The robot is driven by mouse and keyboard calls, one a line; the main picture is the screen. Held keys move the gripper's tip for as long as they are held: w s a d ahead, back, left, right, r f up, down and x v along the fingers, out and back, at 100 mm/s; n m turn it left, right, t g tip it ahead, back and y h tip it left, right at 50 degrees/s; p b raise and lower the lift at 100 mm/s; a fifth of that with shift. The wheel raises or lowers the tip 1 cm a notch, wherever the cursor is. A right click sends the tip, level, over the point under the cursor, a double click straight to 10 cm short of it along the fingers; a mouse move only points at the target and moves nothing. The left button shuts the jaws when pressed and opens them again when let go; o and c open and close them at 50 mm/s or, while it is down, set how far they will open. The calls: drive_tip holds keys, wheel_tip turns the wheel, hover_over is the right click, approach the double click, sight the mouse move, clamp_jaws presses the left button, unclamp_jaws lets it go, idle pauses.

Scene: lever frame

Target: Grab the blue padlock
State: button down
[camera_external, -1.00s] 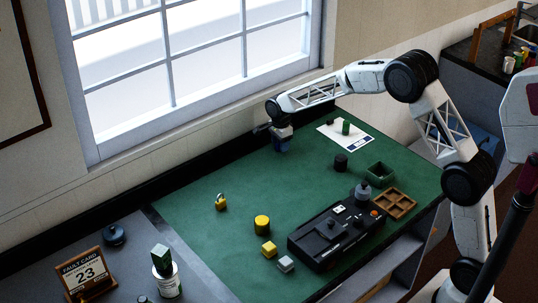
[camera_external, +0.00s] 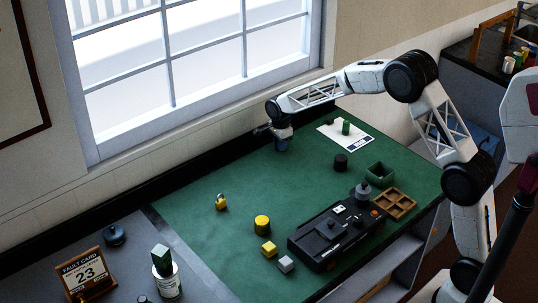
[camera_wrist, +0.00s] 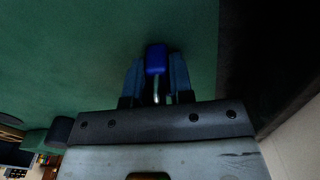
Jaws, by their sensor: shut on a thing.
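The blue padlock (camera_wrist: 156,60) shows in the wrist view between my gripper's two fingers, with its silver shackle (camera_wrist: 157,92) toward the palm. My gripper (camera_wrist: 155,75) is shut on the padlock. In the external view my gripper (camera_external: 281,146) is at the back of the green mat, near the window wall. It is small and dark there, and I cannot make out the padlock's outline or whether it touches the mat.
On the green mat (camera_external: 190,245) stand a yellow padlock (camera_external: 221,202), a yellow cylinder (camera_external: 262,225), a yellow cube (camera_external: 269,249), a grey cube (camera_external: 286,264), a black device (camera_external: 325,244), a brown divided tray (camera_external: 408,202) and a green box (camera_external: 380,174). The mat's left middle is clear.

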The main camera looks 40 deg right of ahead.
drive_tip(key=shift+r, duration=0.1)
drive_tip(key=shift+r, duration=0.8)
drive_tip(key=shift+s+r, duration=0.1)
drive_tip(key=shift+r, duration=0.85)
drive_tip(key=s, duration=0.5)
drive_tip(key=s+r, duration=0.1)
drive_tip(key=s, duration=0.4)
drive_tip(key=s+d, duration=0.1)
drive_tip(key=s, duration=0.4)
drive_tip(key=shift+s+d+r, duration=0.1)
drive_tip(key=shift+s+r, duration=0.05)
drive_tip(key=shift+s, duration=0.2)
drive_tip(key=shift+s, duration=0.15)
